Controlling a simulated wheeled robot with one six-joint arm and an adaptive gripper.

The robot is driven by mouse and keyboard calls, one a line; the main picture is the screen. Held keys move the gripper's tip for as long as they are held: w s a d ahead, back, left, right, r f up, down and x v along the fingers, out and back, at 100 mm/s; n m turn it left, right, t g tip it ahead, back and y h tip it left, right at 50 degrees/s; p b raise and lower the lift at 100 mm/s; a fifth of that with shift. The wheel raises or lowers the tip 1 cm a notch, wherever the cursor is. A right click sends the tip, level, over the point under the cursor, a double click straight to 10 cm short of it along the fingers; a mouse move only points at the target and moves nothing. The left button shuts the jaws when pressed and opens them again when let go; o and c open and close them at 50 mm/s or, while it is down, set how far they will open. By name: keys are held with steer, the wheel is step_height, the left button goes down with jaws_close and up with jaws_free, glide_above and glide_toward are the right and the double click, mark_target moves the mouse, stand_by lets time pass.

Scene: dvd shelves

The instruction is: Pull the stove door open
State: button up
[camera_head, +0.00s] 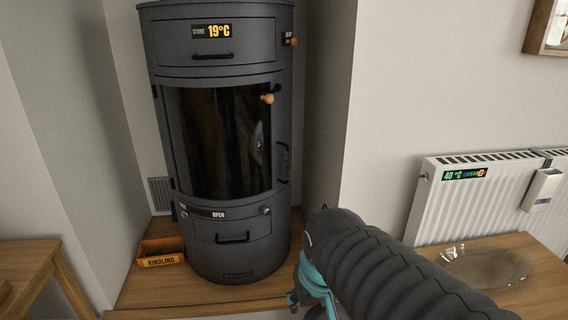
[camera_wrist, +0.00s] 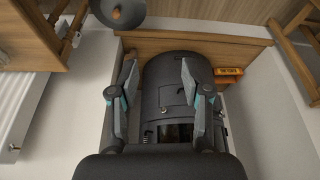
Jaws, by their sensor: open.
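The dark grey cylindrical stove (camera_head: 285,235) stands upright on a wooden base. Its curved glass door (camera_head: 220,143) looks closed, with a vertical bar handle (camera_head: 283,162) at its right edge and a small wooden knob (camera_head: 268,98) near its upper right. My gripper (camera_wrist: 160,65) is open and empty. In the wrist view the stove (camera_wrist: 165,75) appears beyond and between the two spread fingers, with a clear gap. In the head view my arm comes from the lower right, with the gripper low, right of the stove's foot; its tips are cut off.
A kindling box (camera_head: 160,252) sits left of the stove and also shows in the wrist view (camera_wrist: 229,71). Drawers with bar handles lie above and below the door. A white radiator (camera_head: 470,190) and a wooden table (camera_head: 500,265) are at right. Walls flank the stove closely.

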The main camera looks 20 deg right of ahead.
steer(key=w+d+f+m+h+b, duration=0.1)
steer(key=w+d+f+b, duration=0.1)
steer(key=w+d+f, duration=0.7)
steer(key=n+t+y+b, duration=0.1)
steer(key=n+t+b, duration=0.1)
steer(key=t, duration=1.2)
glide_toward(289, 163)
steer(key=w, duration=1.1)
steer(key=shift+w+d+p, duration=0.1)
steer(key=shift+p, duration=0.25)
jaws_close()
